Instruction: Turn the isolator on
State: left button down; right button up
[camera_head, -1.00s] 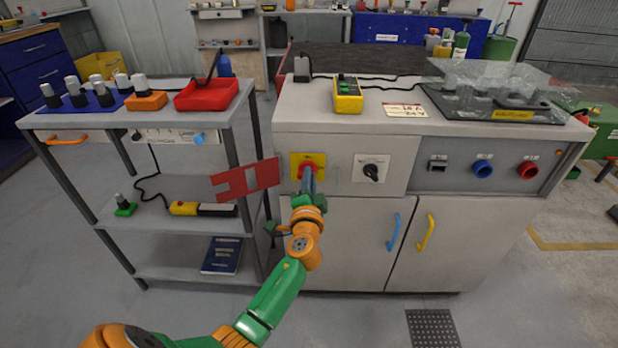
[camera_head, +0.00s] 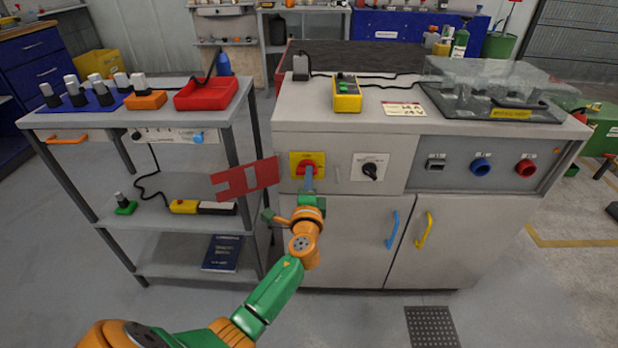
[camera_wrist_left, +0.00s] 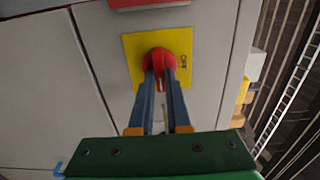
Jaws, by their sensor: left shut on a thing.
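The isolator is a red knob (camera_head: 308,166) on a yellow plate (camera_head: 296,158) at the left of the grey bench front. My left gripper (camera_head: 309,172) reaches it from below and in front. In the left wrist view, its two blue-grey fingers (camera_wrist_left: 160,78) lie on either side of the red knob (camera_wrist_left: 160,58), shut on it. The yellow plate (camera_wrist_left: 134,58) shows around the knob there. The fingers hide part of the knob, and I cannot read its marked position. My right gripper is not in view.
A red slotted plate (camera_head: 246,179) stands just left of the isolator. A black rotary switch (camera_head: 370,171) is to its right. Blue (camera_head: 393,230) and yellow (camera_head: 425,232) door handles are below. A grey shelf trolley (camera_head: 190,232) stands at the left.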

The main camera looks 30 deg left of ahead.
pick_arm(q)
jog(key=c, duration=0.9)
grip_release()
jog(key=v, duration=0.7)
jog(key=shift+s, duration=0.1)
